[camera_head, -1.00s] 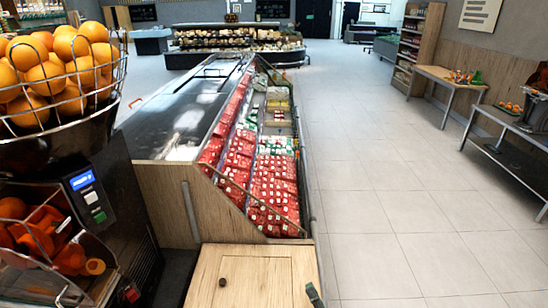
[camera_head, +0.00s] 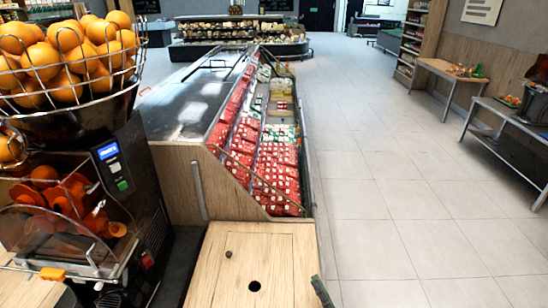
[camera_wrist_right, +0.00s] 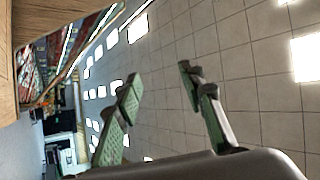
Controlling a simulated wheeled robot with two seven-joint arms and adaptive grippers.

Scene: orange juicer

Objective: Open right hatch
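The orange juicer (camera_head: 128,165) stands at the left in the head view, with a wire basket of oranges on top. Its clear front cover (camera_head: 55,235) is down over orange halves. A light wooden cabinet (camera_head: 275,240) stands to its right, with a panel outlined in its top, a small dark knob (camera_head: 228,254) and a round black hole (camera_head: 254,286). I cannot tell which part is the right hatch. My right gripper (camera_wrist_right: 160,76) is open and empty over the floor; only a green finger shows at the cabinet's right edge in the head view. My left gripper is not in view.
A sloped display case of red packages (camera_head: 272,170) stands behind the cabinet. A wooden edge (camera_wrist_right: 6,80) shows at the left of the right wrist view. The tiled floor (camera_head: 375,210) to the right is clear, up to side tables (camera_head: 515,125) along the wall.

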